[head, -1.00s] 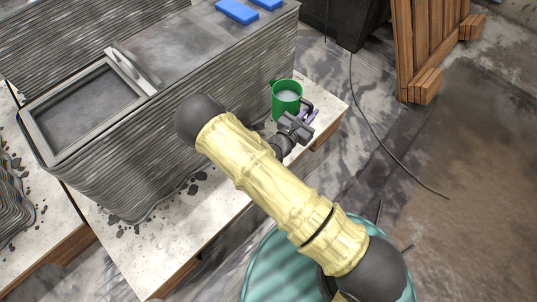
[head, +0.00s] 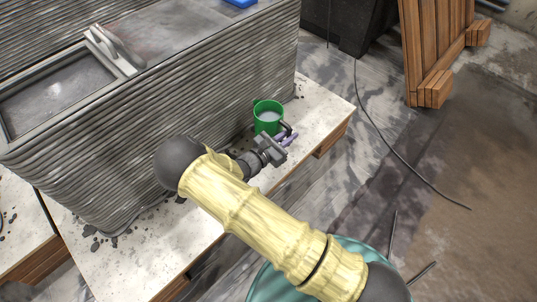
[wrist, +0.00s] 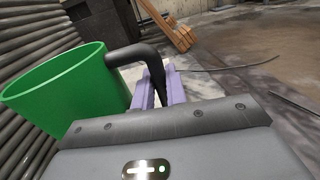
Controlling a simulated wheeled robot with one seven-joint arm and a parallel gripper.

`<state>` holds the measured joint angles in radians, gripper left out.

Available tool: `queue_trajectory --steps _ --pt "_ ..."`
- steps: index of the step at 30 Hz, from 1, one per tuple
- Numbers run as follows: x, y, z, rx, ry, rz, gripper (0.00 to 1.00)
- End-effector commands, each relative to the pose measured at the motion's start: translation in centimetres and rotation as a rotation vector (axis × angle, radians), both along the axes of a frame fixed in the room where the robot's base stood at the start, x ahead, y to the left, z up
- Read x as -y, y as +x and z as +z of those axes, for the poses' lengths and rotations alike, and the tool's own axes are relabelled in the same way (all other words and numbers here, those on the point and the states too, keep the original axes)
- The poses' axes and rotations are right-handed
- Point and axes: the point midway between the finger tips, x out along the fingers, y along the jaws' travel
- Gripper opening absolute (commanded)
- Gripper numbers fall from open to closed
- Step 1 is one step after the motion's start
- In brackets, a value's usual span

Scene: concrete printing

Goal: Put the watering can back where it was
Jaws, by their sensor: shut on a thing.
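The green watering can (head: 268,116) with a dark handle is at the right end of the white-topped table (head: 225,205), close to the grey layered concrete block. Its open top faces up and shows a pale inside. My gripper (head: 290,138) is on the near right side of the can. In the wrist view the can (wrist: 70,95) fills the left, and the purple fingers of my gripper (wrist: 158,88) are shut on its dark handle (wrist: 140,55). I cannot tell whether the can's base touches the tabletop.
The layered concrete block (head: 190,90) stands directly left of the can, with a framed opening and a handled tool (head: 115,50) on top. A wooden pallet (head: 432,50) and a thin cable (head: 385,135) are on the right. Dark crumbs lie on the table. A teal round thing (head: 262,285) is at the bottom.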

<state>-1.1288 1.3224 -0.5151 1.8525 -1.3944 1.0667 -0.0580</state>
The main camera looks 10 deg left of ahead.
Motion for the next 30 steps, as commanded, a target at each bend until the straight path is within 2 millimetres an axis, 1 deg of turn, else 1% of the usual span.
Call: queue_trajectory --steps 1,5,8,11,15,19,22,30 --pt "0.0 0.1 0.3 0.005 0.000 0.000 0.00" --pt "0.0 0.0 0.2 0.005 0.000 0.000 0.00" --pt "0.0 0.0 -0.3 0.005 0.000 0.000 0.00" --pt "0.0 0.0 -1.6 0.004 -0.001 0.000 0.00" --pt "0.0 0.0 -4.1 0.004 -0.002 0.001 0.00" --pt "0.0 0.1 -5.8 0.004 -0.001 0.001 0.00" --pt "0.0 0.1 -6.2 0.005 0.000 0.001 0.00" --pt "0.0 0.1 -6.0 0.005 0.000 0.001 0.00"
